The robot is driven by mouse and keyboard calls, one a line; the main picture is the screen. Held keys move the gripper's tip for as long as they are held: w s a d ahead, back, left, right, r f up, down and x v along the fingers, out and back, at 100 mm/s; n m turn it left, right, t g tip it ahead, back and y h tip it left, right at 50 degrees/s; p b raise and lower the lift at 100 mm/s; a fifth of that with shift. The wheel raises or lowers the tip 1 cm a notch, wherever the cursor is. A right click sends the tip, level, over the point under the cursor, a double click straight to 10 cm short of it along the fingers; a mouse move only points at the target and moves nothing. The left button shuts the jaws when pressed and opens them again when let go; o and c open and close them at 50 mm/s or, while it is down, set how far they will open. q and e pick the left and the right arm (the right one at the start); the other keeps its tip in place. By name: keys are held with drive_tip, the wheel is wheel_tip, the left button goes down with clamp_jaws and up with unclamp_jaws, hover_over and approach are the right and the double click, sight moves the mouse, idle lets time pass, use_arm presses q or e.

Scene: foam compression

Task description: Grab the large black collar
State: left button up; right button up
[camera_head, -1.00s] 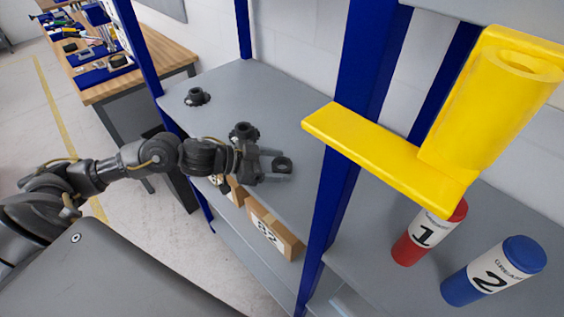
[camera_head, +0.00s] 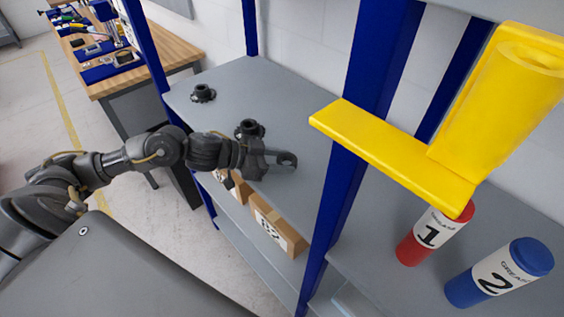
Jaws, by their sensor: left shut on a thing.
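My left gripper (camera_head: 284,159) reaches over the grey shelf from the left. Its fingers are shut on a dark round black collar (camera_head: 288,158) at their tips; the fingers hide part of it. Whether it touches the shelf is hard to tell. A second black collar (camera_head: 249,128) stands on the shelf just behind the gripper. A third black collar (camera_head: 203,92) stands farther back at the left and looks smaller. My right gripper is not in view.
A blue post (camera_head: 343,200) stands right of the gripper. A yellow bracket (camera_head: 390,150) juts out at the right, above a red canister (camera_head: 428,240) and a blue canister (camera_head: 495,275). Cardboard boxes (camera_head: 278,232) sit on the lower shelf.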

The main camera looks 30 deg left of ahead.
use_arm(q)
wheel_tip(320, 180, up, 2)
drive_tip(key=shift+r+b, duration=0.15)
drive_tip(key=shift+b, duration=0.35)
drive_tip(key=a+r, duration=0.2)
drive_tip(key=a+r+b, duration=0.1)
drive_tip(key=a+r, duration=0.1)
drive_tip(key=shift+a+r, duration=0.15)
drive_tip(key=shift+r, duration=0.2)
drive_tip(key=a+r+b, duration=0.5)
drive_tip(key=a, duration=0.4)
drive_tip(key=shift+s+a+r+b, duration=0.2)
drive_tip(key=shift+a+b, duration=0.15)
